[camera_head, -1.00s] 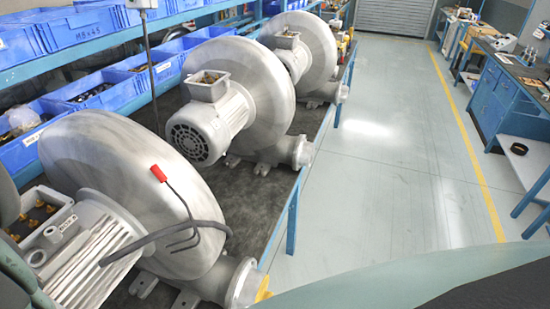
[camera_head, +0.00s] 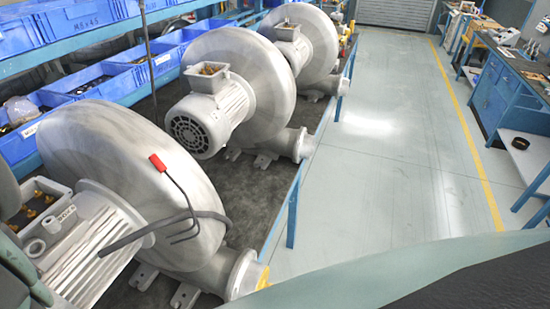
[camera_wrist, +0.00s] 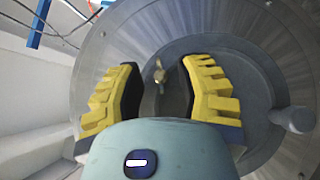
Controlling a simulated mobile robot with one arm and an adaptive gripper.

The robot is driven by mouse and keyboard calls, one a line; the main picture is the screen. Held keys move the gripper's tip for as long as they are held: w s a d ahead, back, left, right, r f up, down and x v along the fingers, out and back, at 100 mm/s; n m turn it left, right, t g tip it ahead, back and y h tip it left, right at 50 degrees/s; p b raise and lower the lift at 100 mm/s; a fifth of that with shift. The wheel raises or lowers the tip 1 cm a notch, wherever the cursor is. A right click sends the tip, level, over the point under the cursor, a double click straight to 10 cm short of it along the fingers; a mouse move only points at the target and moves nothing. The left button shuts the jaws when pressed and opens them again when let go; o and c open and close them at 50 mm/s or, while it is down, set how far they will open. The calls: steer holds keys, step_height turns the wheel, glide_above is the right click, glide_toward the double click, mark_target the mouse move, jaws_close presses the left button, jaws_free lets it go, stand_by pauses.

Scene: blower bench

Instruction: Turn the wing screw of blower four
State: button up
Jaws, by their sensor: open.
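In the wrist view my gripper (camera_wrist: 160,95) is open, with its two yellow and black fingers apart. A small brass-coloured wing screw (camera_wrist: 159,75) shows between and just beyond the fingertips. It sits near the middle of a round grey metal cover (camera_wrist: 225,30). I see no contact between fingers and screw. My gripper is not visible in the head view, and I cannot tell which blower is number four.
Blue bins (camera_head: 75,85) line the shelf behind the blowers. A grey knob-like stub (camera_wrist: 292,118) sticks out at the right of the cover. The floor (camera_head: 400,150) to the right is clear up to a blue workbench (camera_head: 500,100).

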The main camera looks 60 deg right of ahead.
jaws_close()
steer(key=shift+s+a+f+g, duration=0.1)
steer(key=shift+f+g, duration=0.2)
steer(key=shift+f, duration=0.3)
stand_by(0.4)
steer(key=shift+s+a+f, duration=0.15)
steer(key=shift+f, duration=0.1)
stand_by(0.5)
steer(key=shift+r+m+h, duration=0.2)
steer(key=shift+m+h, duration=0.2)
steer(key=shift+m, duration=0.1)
steer(key=shift+d+r+h, duration=0.2)
steer(key=shift+r+h, duration=0.05)
steer(key=shift+h, duration=0.05)
steer(key=shift+r+m, duration=0.1)
steer(key=shift+m, duration=0.2)
